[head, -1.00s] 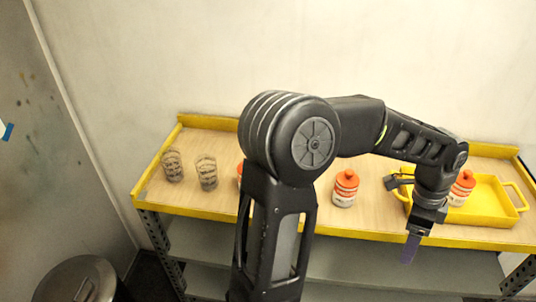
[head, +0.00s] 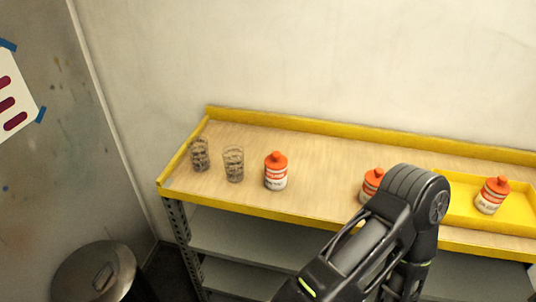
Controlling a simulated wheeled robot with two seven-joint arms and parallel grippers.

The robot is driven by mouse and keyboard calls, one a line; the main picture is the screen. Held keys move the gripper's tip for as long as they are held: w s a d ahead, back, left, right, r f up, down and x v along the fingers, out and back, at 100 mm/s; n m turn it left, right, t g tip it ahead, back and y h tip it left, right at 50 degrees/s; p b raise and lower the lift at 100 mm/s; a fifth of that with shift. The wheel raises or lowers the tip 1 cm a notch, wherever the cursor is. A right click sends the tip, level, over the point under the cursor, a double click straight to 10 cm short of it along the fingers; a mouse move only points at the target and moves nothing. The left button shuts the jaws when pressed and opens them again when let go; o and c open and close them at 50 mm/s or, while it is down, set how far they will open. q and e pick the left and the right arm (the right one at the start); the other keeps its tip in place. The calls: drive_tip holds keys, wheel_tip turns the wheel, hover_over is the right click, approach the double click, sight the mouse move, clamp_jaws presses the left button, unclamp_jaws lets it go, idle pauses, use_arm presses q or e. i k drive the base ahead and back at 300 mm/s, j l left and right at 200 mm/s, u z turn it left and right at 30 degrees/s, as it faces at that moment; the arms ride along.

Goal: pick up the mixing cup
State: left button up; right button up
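Two clear mixing cups with dark markings stand upright on the left part of the wooden shelf top. One mixing cup (head: 200,154) is nearer the left end, and the other mixing cup (head: 234,165) is just right of it. Both are apart from each other and nothing touches them. One of my arms comes up from the bottom right of the head view, with its elbow over the shelf's front edge. Neither gripper shows in the head view.
The shelf top (head: 325,160) has a raised yellow edge. Orange-capped bottles stand at the middle (head: 276,172) and behind my arm (head: 372,184). Another bottle (head: 492,195) is in the yellow tray (head: 460,208). A lidded metal bin (head: 95,275) stands on the floor at lower left.

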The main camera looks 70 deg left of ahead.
sight(197, 145)
drive_tip(key=u, duration=3.2)
drive_tip(key=l+u, duration=0.15)
drive_tip(key=u, duration=0.25)
drive_tip(key=k+l, duration=0.1)
drive_tip(key=l, duration=0.35)
drive_tip(key=k+l, duration=0.1)
drive_tip(key=l, duration=0.3)
drive_tip(key=k+l, duration=0.1)
drive_tip(key=l, duration=0.35)
